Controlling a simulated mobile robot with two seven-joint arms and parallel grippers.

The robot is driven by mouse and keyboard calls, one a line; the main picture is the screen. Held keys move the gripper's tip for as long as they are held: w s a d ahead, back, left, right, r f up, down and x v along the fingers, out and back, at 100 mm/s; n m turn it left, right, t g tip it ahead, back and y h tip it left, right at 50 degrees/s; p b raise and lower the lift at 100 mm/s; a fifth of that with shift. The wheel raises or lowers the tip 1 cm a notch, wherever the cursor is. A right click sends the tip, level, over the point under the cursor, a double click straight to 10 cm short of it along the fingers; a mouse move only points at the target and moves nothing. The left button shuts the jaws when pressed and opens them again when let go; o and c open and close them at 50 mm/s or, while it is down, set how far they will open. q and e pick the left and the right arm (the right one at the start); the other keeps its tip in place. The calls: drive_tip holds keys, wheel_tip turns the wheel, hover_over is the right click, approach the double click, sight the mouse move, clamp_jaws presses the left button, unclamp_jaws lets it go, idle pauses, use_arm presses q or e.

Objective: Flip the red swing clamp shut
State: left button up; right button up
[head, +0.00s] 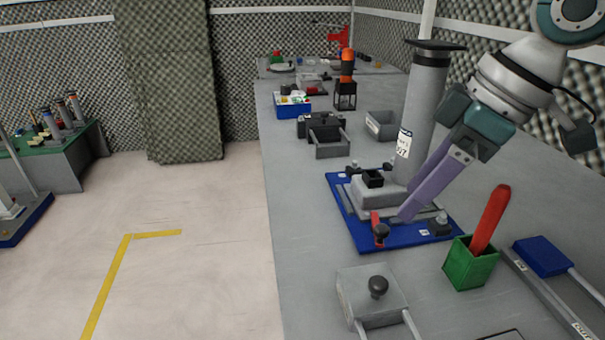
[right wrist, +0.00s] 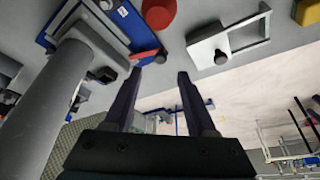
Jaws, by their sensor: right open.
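The red swing clamp (head: 375,221) is a short red arm with a black knob, at the near edge of a blue base plate (head: 361,240). A grey block (head: 372,196) with a small black part sits on the plate. My right gripper (head: 407,204) has purple fingers, open and empty, reaching down just right of the clamp. In the right wrist view the red arm (right wrist: 146,54) lies close beyond the left fingertip of the gripper (right wrist: 159,75); I cannot tell whether they touch. My left gripper is not in view.
A tall grey column (head: 428,95) rises behind the plate, close to my right arm. A green box (head: 467,268) with a red handle (head: 492,215) stands at near right. A grey box (head: 360,295) with a black knob is in front. Bench's left edge drops to open floor.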

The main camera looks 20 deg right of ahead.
sight(384, 228)
drive_tip(key=b+x, duration=0.1)
drive_tip(key=x, duration=0.5)
drive_tip(key=shift+a, duration=0.1)
clamp_jaws()
idle(0.4)
